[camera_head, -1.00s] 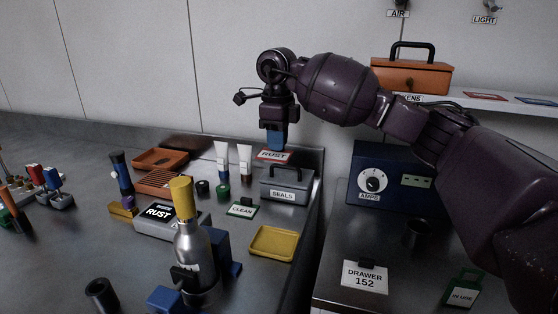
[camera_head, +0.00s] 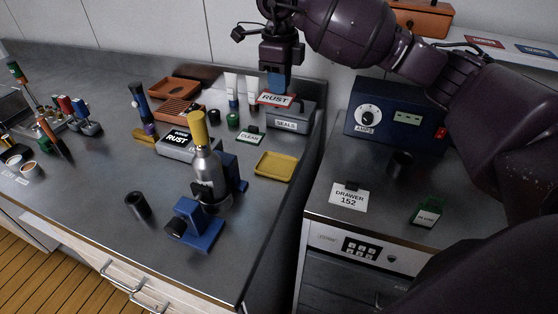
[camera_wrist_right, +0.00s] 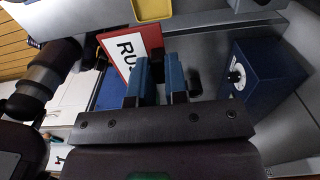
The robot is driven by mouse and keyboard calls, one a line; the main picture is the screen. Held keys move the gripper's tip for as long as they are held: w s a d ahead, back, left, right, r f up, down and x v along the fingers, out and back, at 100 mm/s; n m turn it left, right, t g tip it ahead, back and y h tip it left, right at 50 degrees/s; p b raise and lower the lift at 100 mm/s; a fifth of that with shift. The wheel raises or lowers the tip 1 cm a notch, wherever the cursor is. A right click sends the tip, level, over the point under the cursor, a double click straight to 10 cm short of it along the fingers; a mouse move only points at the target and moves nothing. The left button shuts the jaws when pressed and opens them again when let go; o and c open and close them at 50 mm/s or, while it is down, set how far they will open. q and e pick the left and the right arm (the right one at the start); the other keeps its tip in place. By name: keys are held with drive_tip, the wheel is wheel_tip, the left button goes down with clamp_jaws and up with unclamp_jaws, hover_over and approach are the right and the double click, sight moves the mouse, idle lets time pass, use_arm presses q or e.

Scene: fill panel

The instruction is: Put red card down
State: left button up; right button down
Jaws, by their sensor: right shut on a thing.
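The red card (camera_head: 276,99), with a white label reading RUST, hangs under my right gripper (camera_head: 278,84). The gripper's blue fingers are shut on it. In the head view the card overlaps the top left of the grey SEALS box (camera_head: 291,119); I cannot tell its height above the bench. In the right wrist view the card (camera_wrist_right: 127,48) shows tilted at the tips of the blue fingers (camera_wrist_right: 158,72), which partly hide it. My left gripper is not in view.
White tubes, a green CLEAN tag (camera_head: 251,136) and a yellow tray (camera_head: 275,167) are near the card. A blue AMPS unit (camera_head: 392,112) is at right. The front of the bench has clear metal.

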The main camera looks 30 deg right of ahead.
hover_over(279, 161)
wheel_tip(279, 161, down, 15)
drive_tip(key=shift+r, duration=0.1)
drive_tip(key=shift+f+b, duration=0.4)
drive_tip(key=shift+f, duration=2.3)
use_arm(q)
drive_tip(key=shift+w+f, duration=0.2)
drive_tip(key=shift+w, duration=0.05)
use_arm(e)
drive_tip(key=shift+f, duration=0.1)
drive_tip(key=shift+d+f, duration=0.1)
drive_tip(key=c, duration=1.2)
unclamp_jaws()
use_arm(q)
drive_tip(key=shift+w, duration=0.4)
use_arm(e)
drive_tip(key=shift+o, duration=0.3)
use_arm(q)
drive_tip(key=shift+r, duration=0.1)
